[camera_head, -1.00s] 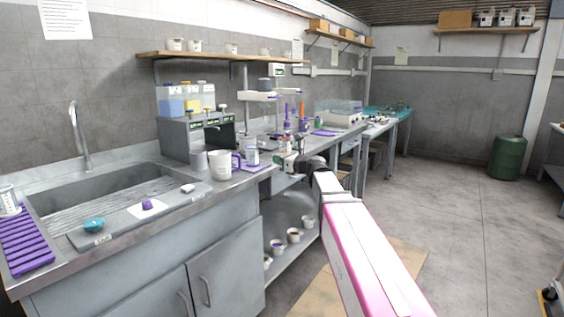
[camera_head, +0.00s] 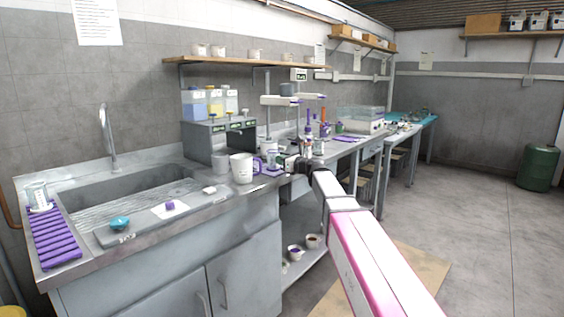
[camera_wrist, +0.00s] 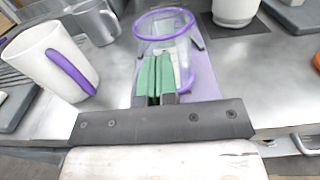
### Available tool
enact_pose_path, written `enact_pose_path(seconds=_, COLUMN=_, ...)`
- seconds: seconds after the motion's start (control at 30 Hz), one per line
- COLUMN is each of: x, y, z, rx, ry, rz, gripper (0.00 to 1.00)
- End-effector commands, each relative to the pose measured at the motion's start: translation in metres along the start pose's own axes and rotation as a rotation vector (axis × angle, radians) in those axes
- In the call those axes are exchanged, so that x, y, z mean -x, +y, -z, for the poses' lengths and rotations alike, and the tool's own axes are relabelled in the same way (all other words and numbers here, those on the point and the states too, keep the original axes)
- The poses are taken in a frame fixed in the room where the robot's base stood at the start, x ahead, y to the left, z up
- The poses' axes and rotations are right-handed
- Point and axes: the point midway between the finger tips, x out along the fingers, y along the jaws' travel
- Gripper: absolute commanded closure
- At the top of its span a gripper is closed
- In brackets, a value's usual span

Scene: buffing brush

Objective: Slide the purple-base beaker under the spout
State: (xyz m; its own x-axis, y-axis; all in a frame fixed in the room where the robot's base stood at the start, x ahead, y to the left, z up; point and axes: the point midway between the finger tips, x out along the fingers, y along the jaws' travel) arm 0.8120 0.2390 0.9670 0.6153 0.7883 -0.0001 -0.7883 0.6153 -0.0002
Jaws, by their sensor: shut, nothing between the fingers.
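A clear beaker with a purple ring (camera_wrist: 165,13) stands upright on the counter in the wrist view, on or beside a flat purple piece (camera_wrist: 207,84). In the head view the beaker (camera_head: 272,159) is small and partly behind my gripper (camera_head: 287,165). In the wrist view my gripper (camera_wrist: 166,70) has its green fingers shut and empty, overlapping the near side of the beaker; I cannot tell whether they touch it. The grey dispenser (camera_head: 197,146) stands at the back of the counter, left of the beaker. Its spout is too small to make out.
A white mug with a purple handle (camera_wrist: 45,62) stands left of the beaker, with a grey metal mug (camera_wrist: 95,20) behind it. A white vessel (camera_wrist: 235,10) stands behind right. The sink (camera_head: 130,190) is farther left. Bare steel counter lies between the mug and beaker.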

Motion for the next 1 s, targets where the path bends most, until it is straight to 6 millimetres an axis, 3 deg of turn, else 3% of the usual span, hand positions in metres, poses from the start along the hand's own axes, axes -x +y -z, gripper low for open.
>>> enact_pose_path(seconds=0.17, x=-0.015, y=-0.002, z=0.0, rx=0.0, ry=0.0, rz=-0.002, gripper=1.0)
enact_pose_path(seconds=0.73, x=-0.182, y=-0.002, z=0.0, rx=0.0, ry=0.0, rz=-0.002, gripper=1.0)
enact_pose_path(seconds=0.9, x=-0.209, y=-0.001, z=0.0, rx=0.0, ry=0.0, rz=-0.001, gripper=1.0)
enact_pose_path(seconds=1.0, x=-0.214, y=0.0, z=0.0, rx=0.0, ry=0.0, rz=0.0, gripper=1.0)
